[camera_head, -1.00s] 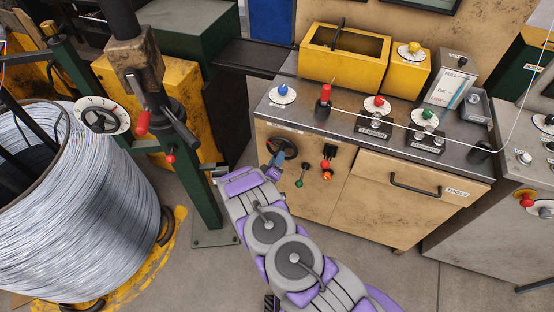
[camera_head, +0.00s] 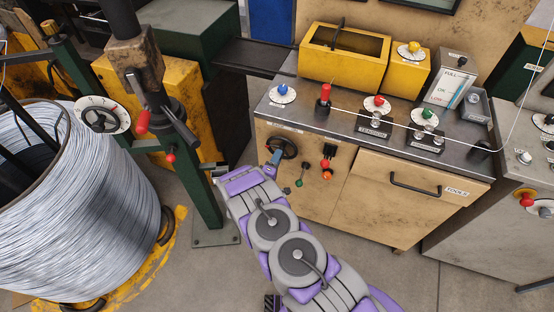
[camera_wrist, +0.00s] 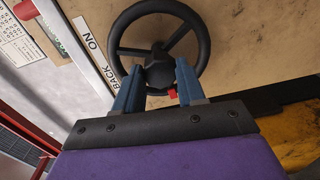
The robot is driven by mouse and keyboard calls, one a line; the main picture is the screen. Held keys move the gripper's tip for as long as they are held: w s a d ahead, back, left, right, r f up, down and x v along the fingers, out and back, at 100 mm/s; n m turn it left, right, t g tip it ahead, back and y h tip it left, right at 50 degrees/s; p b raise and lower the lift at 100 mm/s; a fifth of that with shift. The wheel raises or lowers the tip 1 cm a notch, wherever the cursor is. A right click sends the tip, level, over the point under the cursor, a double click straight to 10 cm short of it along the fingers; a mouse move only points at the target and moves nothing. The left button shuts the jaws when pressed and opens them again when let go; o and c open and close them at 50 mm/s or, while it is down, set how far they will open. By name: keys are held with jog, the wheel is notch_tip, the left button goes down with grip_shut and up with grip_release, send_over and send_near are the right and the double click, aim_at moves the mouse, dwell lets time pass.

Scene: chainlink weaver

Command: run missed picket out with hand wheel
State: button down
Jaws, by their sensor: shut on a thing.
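The black hand wheel (camera_head: 284,146) is on the upper left of the tan cabinet's front. It also shows in the wrist view (camera_wrist: 199,41), with spokes, a dark hub and a small red piece below the hub. My gripper (camera_wrist: 160,85) is shut on the hand wheel, its two blue fingers on either side of the hub area. The fingers hide part of the lower rim. In the head view my gripper (camera_head: 274,160) reaches the wheel from below. I cannot pick out a missed picket. A thin wire (camera_head: 460,129) crosses above the cabinet top.
A "BACK ON" label (camera_wrist: 88,50) lies left of the wheel. Levers with red and orange knobs (camera_head: 327,164) stand close on its right. A green post (camera_head: 200,180) and a large wire coil (camera_head: 80,200) stand to the left. Bare floor (camera_head: 200,270) shows below.

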jog(key=shift+a, duration=0.3)
jog(key=c, duration=0.7)
grip_release()
jog(key=shift+w+a+f, duration=0.1)
jog(key=shift+o, duration=0.2)
jog(key=shift+d, duration=0.2)
jog(key=p+v, duration=0.2)
jog(key=v, duration=1.5)
jog(key=shift+s+a, duration=0.2)
